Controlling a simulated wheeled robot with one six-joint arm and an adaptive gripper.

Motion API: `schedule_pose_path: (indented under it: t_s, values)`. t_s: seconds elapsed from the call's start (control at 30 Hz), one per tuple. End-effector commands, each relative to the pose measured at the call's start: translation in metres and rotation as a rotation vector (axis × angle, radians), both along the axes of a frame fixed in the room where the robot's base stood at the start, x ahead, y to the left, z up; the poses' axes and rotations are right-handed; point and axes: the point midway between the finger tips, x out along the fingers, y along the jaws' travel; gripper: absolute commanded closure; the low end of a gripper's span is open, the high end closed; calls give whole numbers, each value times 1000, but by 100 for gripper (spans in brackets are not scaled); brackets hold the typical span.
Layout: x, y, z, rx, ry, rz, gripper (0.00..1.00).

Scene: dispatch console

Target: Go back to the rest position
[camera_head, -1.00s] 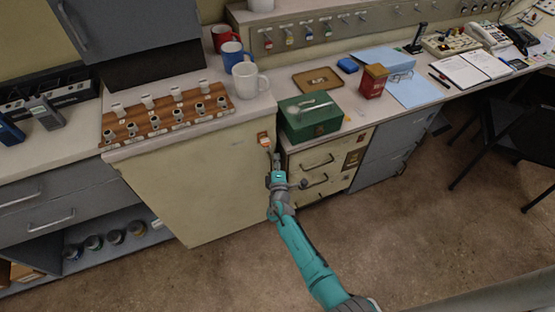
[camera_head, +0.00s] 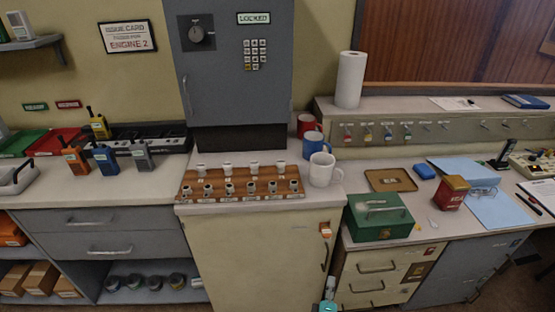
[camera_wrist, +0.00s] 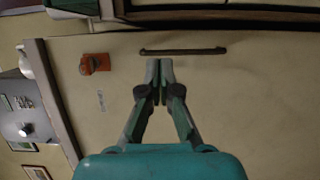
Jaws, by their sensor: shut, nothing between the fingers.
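My gripper (camera_wrist: 160,68) is shut and empty in the wrist view, its fingertips together. They appear in front of the cream cabinet door (camera_wrist: 235,110), just beside its dark bar handle (camera_wrist: 183,51); the gap to the door cannot be judged. An orange tag or lock (camera_wrist: 95,63) sits on the door near the handle. In the head view only a small part of my arm's end shows at the bottom edge, in front of the cream cabinet (camera_head: 260,262). The handle (camera_head: 325,255) and orange piece (camera_head: 325,231) are above it.
The counter holds a wooden rack (camera_head: 240,187) of several stamps, a white mug (camera_head: 321,170), a green cash box (camera_head: 377,217) and a red tin (camera_head: 451,192). A grey keypad cabinet (camera_head: 228,70) reading LOCKED stands behind. Radios (camera_head: 106,160) stand at left.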

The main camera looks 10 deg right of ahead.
Motion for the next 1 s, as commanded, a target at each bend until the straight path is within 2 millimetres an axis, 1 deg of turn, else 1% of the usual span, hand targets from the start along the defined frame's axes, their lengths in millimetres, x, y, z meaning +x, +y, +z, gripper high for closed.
schedule_pose_path:
  t_s: [0.07,0.13,0.17,0.23,0.27,0.3,0.37,0.4,0.57,0.6,0.67,0.7,0.77,0.8,0.87,0.9,0.97,1.0]
  values:
    - [-3,0,-2,7,4,0,100]
    - [-12,-2,-7,28,16,0,100]
    - [-19,-2,-11,45,25,0,100]
    - [-40,-4,-22,96,50,2,100]
    - [-51,-4,-26,123,63,2,100]
    - [-67,-4,-33,166,81,5,100]
    - [-92,-4,-42,234,108,10,100]
    - [-109,-2,-47,283,124,13,100]
    - [-175,6,-55,468,173,32,100]
    - [-190,9,-54,515,182,38,100]
    - [-213,14,-51,584,191,47,100]
    - [-228,17,-48,631,196,53,100]
    - [-251,23,-42,702,200,61,100]
    - [-265,27,-37,747,202,68,100]
    - [-285,32,-26,817,199,77,100]
    - [-298,36,-18,862,196,82,100]
    - [-317,41,-5,932,187,90,100]
    - [-328,45,5,977,180,96,100]
